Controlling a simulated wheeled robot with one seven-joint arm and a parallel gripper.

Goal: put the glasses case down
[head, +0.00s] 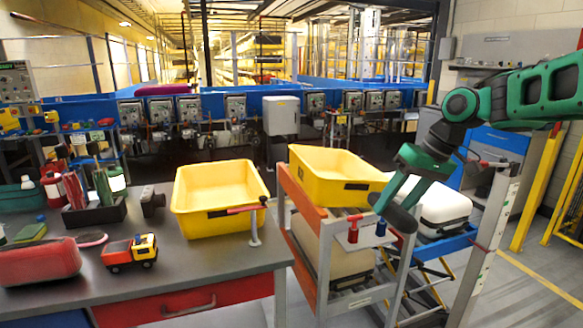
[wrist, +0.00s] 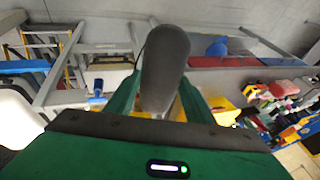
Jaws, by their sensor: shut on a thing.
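The glasses case is a dark grey, rounded, elongated thing. In the wrist view the case (wrist: 166,60) stands out lengthwise between the two green fingers. My gripper (wrist: 160,100) is shut on it. In the head view my gripper (head: 408,188) hangs at the right, pointing down, and the dark case (head: 396,213) shows at its lower end. The case is in the air in front of the cart with the yellow tray, apart from the grey table on the left. The fingertips are partly hidden by the case in the wrist view.
The grey table (head: 200,262) carries a yellow tray (head: 218,222), a toy truck (head: 130,252), a red case (head: 38,262) and a black holder (head: 95,213). The cart holds another yellow tray (head: 335,165). A white case (head: 440,205) stands right. Bare table lies around the truck.

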